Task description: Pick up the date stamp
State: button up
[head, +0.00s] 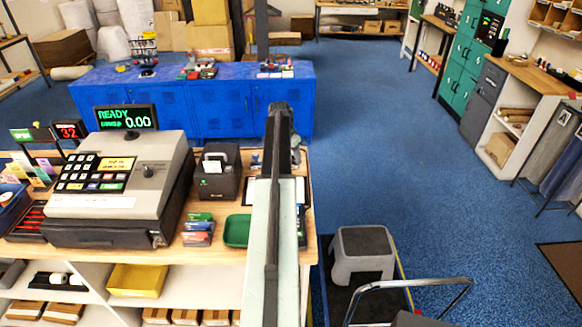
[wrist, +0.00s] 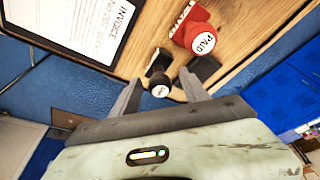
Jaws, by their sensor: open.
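A small black stamp (wrist: 158,70) with a white round mark on its end stands near the counter edge in the wrist view. I cannot read the mark, so I cannot confirm that it is the date stamp. My gripper (wrist: 160,78) is open, with one finger on each side of this stamp; contact is not visible. A red stamp marked PAID (wrist: 196,32) stands just beyond, up and right. A dark block (wrist: 205,68) sits close by the right finger. In the head view my arm hides most of this spot.
An invoice clipboard (wrist: 75,25) lies at upper left in the wrist view. In the head view, a cash register (head: 125,180), a receipt printer (head: 217,175) and a green tray (head: 237,231) are left of my arm. A grey step stool (head: 362,250) stands at right.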

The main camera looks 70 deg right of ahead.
grip_shut()
jog(key=shift+r+p, duration=0.45)
jog(key=shift+r, duration=0.05)
notch_tip(320, 180, up, 3)
jog(key=p, duration=0.3)
jog(key=s+a+r+p, duration=0.1)
jog(key=s+a, duration=0.3)
jog(key=a, duration=1.1)
jog(key=shift+a, duration=0.25)
jog(key=shift+s, duration=0.1)
